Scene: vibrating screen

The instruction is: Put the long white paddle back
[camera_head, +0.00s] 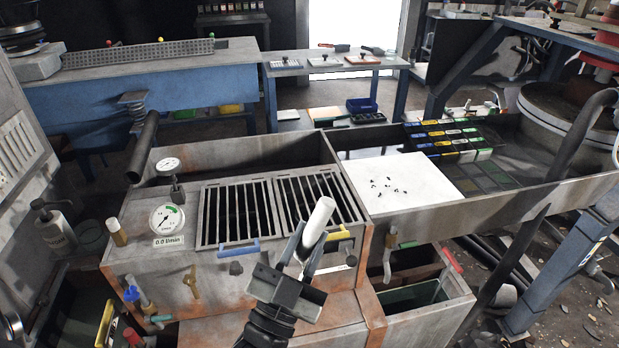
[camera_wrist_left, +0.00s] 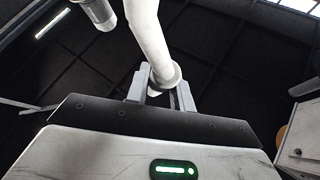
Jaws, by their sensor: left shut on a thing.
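The long white paddle (camera_head: 318,220) shows as a white rounded bar, tilted, its top leaning right. My left gripper (camera_head: 306,249) is shut on it and holds it in front of the right barred grate of the grey metal box. In the left wrist view the paddle (camera_wrist_left: 147,38) runs up from between the fingers of my left gripper (camera_wrist_left: 158,88), with a wider collar near the fingertips. The rest of its length is cut off or foreshortened. My right gripper is not in view.
Two barred grates (camera_head: 245,212) with blue and yellow handles top the box. A dial gauge (camera_head: 166,217) and valves stand at its left. A white sheet (camera_head: 405,185) with dark bits lies right, beside a rack of coloured blocks (camera_head: 447,138). A dark curved pipe (camera_head: 580,130) stands far right.

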